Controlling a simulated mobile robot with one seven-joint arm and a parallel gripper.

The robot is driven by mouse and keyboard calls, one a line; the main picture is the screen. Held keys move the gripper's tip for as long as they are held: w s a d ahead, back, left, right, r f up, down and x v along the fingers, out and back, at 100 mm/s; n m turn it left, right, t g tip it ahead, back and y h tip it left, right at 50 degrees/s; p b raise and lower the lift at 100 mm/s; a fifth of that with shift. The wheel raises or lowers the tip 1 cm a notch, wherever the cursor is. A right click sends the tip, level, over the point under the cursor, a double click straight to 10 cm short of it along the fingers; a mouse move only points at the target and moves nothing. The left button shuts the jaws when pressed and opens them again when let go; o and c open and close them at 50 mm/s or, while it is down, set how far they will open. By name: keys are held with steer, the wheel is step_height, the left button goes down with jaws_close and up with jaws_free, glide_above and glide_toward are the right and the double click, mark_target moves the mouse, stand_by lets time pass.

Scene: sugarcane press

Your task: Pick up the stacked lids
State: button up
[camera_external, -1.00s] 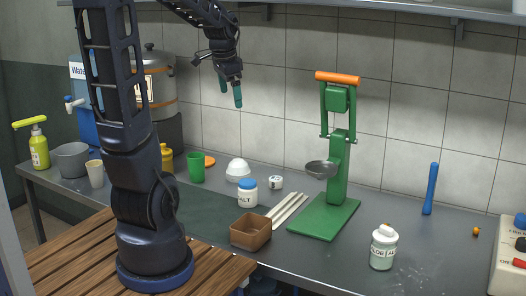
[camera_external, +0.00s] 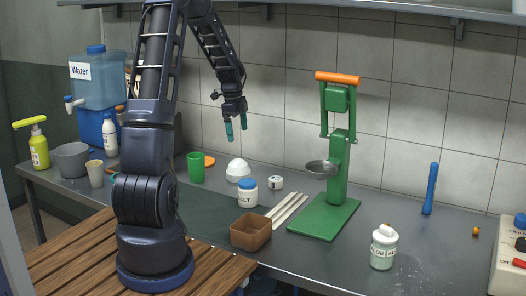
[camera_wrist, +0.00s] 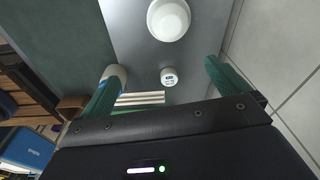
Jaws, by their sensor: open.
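The stacked lids (camera_external: 238,170) are a white, dome-shaped stack on the grey counter, between the green cup and the small white round container. In the wrist view the lids (camera_wrist: 168,18) show at the top middle as a white round shape, beyond my fingertips. My gripper (camera_external: 236,134) has two green fingers pointing down and hangs above the lids, apart from them. In the wrist view my gripper (camera_wrist: 162,68) is open, with nothing between its fingers.
A salt jar (camera_external: 247,192), small white container (camera_external: 276,183), pale sticks (camera_external: 286,209) and brown box (camera_external: 250,232) lie in front and right of the lids. A green cup (camera_external: 196,167) stands left. A green press (camera_external: 338,160) stands right. The tiled wall is behind.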

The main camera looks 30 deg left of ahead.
steer(key=m, duration=0.2)
glide_above(238, 160)
steer(key=a, duration=0.1)
steer(key=shift+h, duration=0.3)
step_height(238, 160, down, 7)
steer(key=shift+a+r, duration=0.1)
steer(key=f, duration=0.5)
steer(key=shift+d+f, duration=0.15)
steer(key=shift+d, duration=0.25)
steer(key=shift+d+f, duration=0.1)
steer(key=shift+f, duration=2.6)
steer(key=c, duration=0.9)
